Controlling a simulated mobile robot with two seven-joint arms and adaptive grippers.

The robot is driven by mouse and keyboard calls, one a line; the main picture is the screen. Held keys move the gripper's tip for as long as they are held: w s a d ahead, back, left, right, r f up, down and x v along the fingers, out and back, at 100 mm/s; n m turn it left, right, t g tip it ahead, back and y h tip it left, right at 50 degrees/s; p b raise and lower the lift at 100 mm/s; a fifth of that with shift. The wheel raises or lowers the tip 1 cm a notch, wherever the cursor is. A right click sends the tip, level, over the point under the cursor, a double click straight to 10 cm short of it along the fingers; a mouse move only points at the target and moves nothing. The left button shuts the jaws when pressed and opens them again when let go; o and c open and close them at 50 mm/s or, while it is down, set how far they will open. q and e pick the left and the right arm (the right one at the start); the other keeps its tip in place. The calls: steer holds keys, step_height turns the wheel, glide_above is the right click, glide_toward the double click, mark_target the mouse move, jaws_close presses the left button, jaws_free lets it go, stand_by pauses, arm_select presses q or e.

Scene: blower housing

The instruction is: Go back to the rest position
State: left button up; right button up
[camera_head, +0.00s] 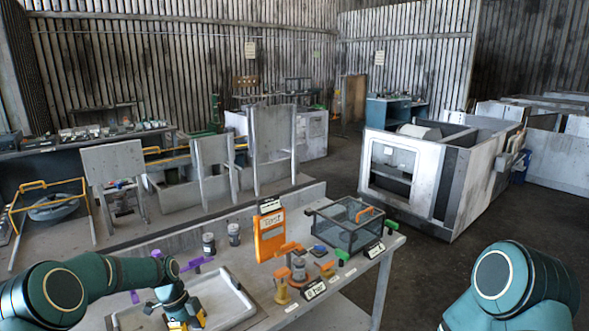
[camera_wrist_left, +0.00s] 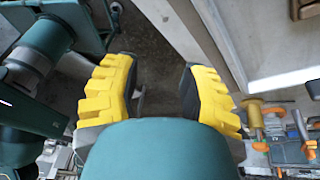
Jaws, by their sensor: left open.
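My left arm comes in from the left in the head view, and its yellow-fingered gripper (camera_head: 186,318) is at the bottom edge, in front of the white tray (camera_head: 238,290). In the left wrist view the two yellow fingers (camera_wrist_left: 157,68) are spread apart with nothing between them; dark floor shows beyond. My right arm stands at the lower right of the head view, bent, with its gripper out of the frame.
A large white machine (camera_head: 440,170) stands behind right. Open floor lies right of the bench.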

arm_select(q)
steer(key=s+d+f+n+t+h+b, duration=0.15)
steer(key=s+d+f+n+b, duration=0.25)
steer(key=s+d+f+n, duration=1.1)
steer(key=s+d+f+n+t+b, duration=0.1)
steer(key=s+d+n+b, duration=0.1)
steer(key=s+n, duration=0.4)
steer(key=s+y, duration=0.1)
steer(key=s, duration=0.4)
steer(key=shift+n+t, duration=0.3)
steer(key=shift+t, duration=0.05)
arm_select(e)
step_height(320, 180, down, 7)
steer(key=s, duration=0.1)
steer(key=shift+s+a, duration=0.15)
steer(key=shift+a, duration=0.05)
arm_select(q)
steer(key=shift+f, duration=0.1)
